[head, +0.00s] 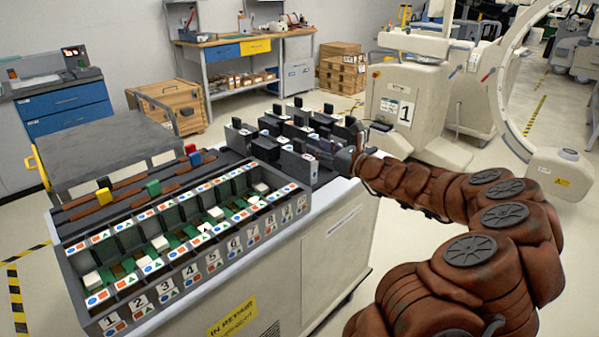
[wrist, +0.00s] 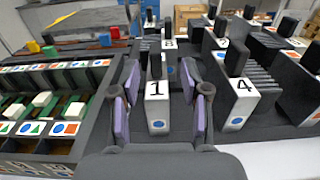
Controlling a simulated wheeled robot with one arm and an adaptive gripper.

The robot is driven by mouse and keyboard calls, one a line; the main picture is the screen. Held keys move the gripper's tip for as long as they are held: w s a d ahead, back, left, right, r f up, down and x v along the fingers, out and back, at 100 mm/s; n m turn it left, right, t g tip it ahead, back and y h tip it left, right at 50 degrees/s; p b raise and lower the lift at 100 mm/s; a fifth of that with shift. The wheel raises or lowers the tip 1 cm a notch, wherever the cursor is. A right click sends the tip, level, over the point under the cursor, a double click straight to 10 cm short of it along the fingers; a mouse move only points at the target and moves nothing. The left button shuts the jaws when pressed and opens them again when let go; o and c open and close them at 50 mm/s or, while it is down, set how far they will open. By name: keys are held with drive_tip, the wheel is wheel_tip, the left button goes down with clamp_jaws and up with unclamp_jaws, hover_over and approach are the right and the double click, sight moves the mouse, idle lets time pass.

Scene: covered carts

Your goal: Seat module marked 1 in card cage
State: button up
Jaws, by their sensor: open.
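The module marked 1 (wrist: 156,108) stands upright on the dark cart top, its white numbered face with a blue circle toward the wrist camera. My gripper (wrist: 158,75) is open, with a purple-padded finger on either side of this module. I cannot tell whether either pad touches it. In the head view my gripper (head: 328,150) is over the module group and I cannot single out module 1 there. The card cage (head: 150,305) stands at the cart's near left, with numbered slots, coloured symbol labels and several white-topped green cards inside. Its end also shows in the wrist view (wrist: 94,125).
The module marked 4 (wrist: 241,92) stands close to the right of my gripper, and other dark modules are behind. Red, green, yellow and blue blocks with brown strips lie behind the cage. A grey raised cover (head: 105,150) stands at the cart's back left.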

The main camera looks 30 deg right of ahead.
sight(304, 143)
drive_tip(key=shift+a+x, duration=0.15)
drive_tip(key=shift+x, duration=1.75)
drive_tip(key=shift+a+x, duration=0.15)
drive_tip(key=shift+x, duration=1.7)
drive_tip(key=shift+f, duration=0.15)
drive_tip(key=shift+c, duration=0.3)
clamp_jaws()
